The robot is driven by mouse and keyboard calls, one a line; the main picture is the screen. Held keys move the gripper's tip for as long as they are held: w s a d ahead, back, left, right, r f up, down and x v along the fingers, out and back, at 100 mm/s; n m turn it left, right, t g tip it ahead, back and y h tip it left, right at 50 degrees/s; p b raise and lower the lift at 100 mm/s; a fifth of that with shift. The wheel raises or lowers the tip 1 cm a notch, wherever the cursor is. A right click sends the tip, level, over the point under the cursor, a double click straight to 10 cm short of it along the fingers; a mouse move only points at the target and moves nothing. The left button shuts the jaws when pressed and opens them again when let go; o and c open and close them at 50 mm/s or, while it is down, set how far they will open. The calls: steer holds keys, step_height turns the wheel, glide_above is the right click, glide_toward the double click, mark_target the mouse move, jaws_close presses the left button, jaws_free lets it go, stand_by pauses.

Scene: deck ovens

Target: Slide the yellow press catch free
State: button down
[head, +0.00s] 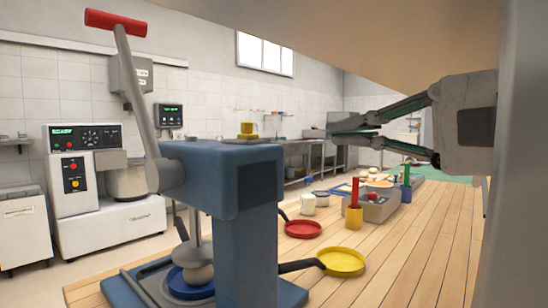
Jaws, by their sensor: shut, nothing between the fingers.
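The blue press (225,180) stands in the foreground on the wooden table. The press lever (138,95) points up and left, ending in a red grip (115,22). My gripper (336,131) is to the right of the catch and apart from it, fingers pointing left. Its fingertips are together with nothing held. Under the ram, a pale dough ball (197,273) sits on a blue dish (190,290).
On the wooden table (400,255), a red pan (303,229) and a yellow pan (342,262) lie right of the press. A grey box with red parts (376,203) stands behind them. A white mixer-like machine (95,190) stands at the left wall.

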mark_target(263, 145)
steer(key=shift+w+a+r+t+y+b, duration=0.1)
steer(key=shift+w+r+t+y+b, duration=0.25)
steer(key=shift+w+r, duration=0.25)
steer(key=shift+a, duration=0.1)
steer(key=b+x, duration=0.2)
steer(key=x, duration=1.2)
